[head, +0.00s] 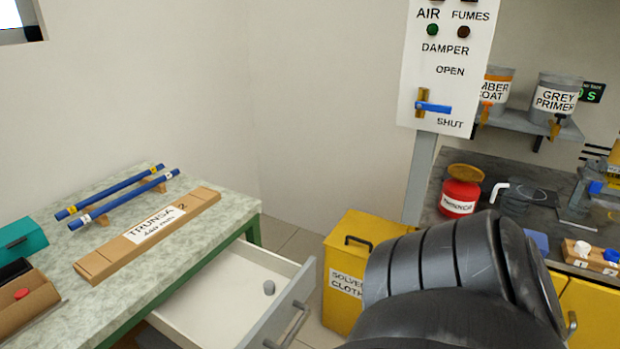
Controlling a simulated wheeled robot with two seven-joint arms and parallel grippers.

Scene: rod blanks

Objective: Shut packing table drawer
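The packing table (235,205) stands at the left with a pale mottled top and green frame. Its drawer (215,300) is pulled open toward the right below the top. The drawer has a white inside, a grey front (300,297) and a bar handle (288,326). A dark ribbed arm part of mine fills the lower right. Neither gripper shows in this view.
A long cardboard box (200,208) marked TRUNSA 2 and two blue rods (110,192) on wooden rests lie on the table. A yellow solver cloth bin (375,230) stands close right of the drawer front. A damper panel (450,60) stands behind it.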

